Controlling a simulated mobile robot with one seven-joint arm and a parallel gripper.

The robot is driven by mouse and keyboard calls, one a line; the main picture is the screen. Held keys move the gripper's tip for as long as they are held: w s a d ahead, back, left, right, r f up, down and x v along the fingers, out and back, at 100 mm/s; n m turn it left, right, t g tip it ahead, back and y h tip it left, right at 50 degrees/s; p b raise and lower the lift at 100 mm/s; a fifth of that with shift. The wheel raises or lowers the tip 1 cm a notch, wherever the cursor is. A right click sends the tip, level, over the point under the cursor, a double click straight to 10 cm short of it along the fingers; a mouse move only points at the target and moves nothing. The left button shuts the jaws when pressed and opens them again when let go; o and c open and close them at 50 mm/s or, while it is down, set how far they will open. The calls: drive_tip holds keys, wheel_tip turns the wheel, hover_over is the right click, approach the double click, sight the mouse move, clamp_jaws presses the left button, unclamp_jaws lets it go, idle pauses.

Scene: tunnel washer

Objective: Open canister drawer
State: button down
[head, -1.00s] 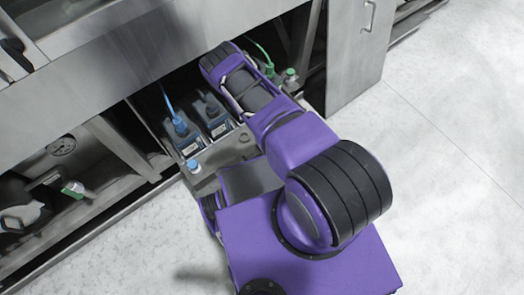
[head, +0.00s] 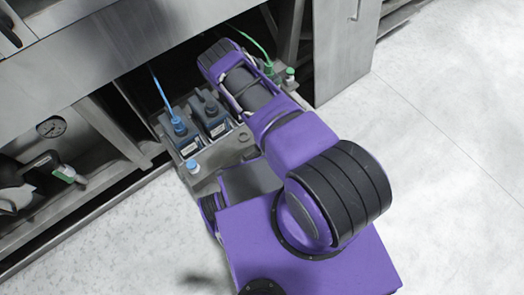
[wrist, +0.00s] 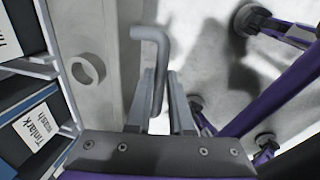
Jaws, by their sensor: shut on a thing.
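The canister drawer (head: 226,153) is partly out from under the steel washer, with its front end over the floor. Two dark canisters (head: 183,138) with white labels stand in it; labelled canisters also show at the left of the wrist view (wrist: 35,130). The drawer's grey bent-rod handle (wrist: 161,55) stands out from the pale drawer front (wrist: 105,30). My gripper (wrist: 162,75) is shut on this handle, one finger on each side. In the head view my purple arm hides the handle and the gripper's fingers.
The washer's steel panel (head: 110,50) overhangs the drawer. A steel cabinet door (head: 345,50) stands at the right. A pressure gauge (head: 50,127) and a green-ended bottle (head: 65,172) sit in the open bay at the left. The pale floor (head: 430,170) at the right is clear.

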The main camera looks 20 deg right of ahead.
drive_tip(key=shift+s+a, duration=0.1)
drive_tip(key=c, duration=0.8)
unclamp_jaws()
drive_tip(key=s+d+r+p, duration=0.1)
drive_tip(key=s+r+p, duration=0.2)
drive_tip(key=r, duration=1.4)
drive_tip(key=shift+p, duration=0.55)
